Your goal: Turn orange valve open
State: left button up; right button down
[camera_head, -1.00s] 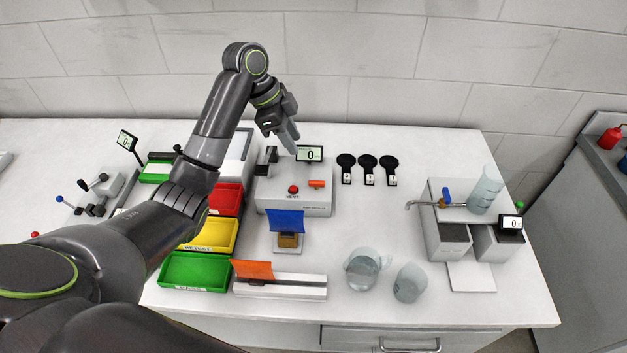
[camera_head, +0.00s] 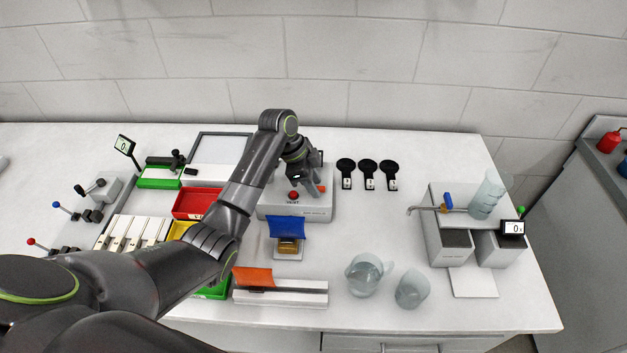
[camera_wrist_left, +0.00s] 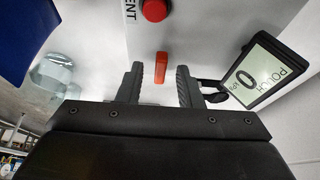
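The orange valve handle (camera_head: 321,188) is a small bar on top of the white machine box (camera_head: 300,213), to the right of a red button (camera_head: 293,195). In the left wrist view the orange valve handle (camera_wrist_left: 161,67) lies between the two fingers of my left gripper (camera_wrist_left: 160,85), with a gap on each side. My left gripper (camera_head: 310,188) is open and low over the machine, close beside the handle in the head view. The wrist view also shows the red button (camera_wrist_left: 155,10) beyond the handle. My right gripper is not in view.
A display reading 0 (camera_wrist_left: 262,72) stands close to my left gripper's fingers. A blue flap piece (camera_head: 287,228) sits in front of the machine, with black paddles (camera_head: 368,170) to its right. Beakers (camera_head: 363,275) stand at the front right. Free table lies between.

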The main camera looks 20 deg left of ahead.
pick_arm(q)
jog(key=c, duration=0.7)
grip_shut()
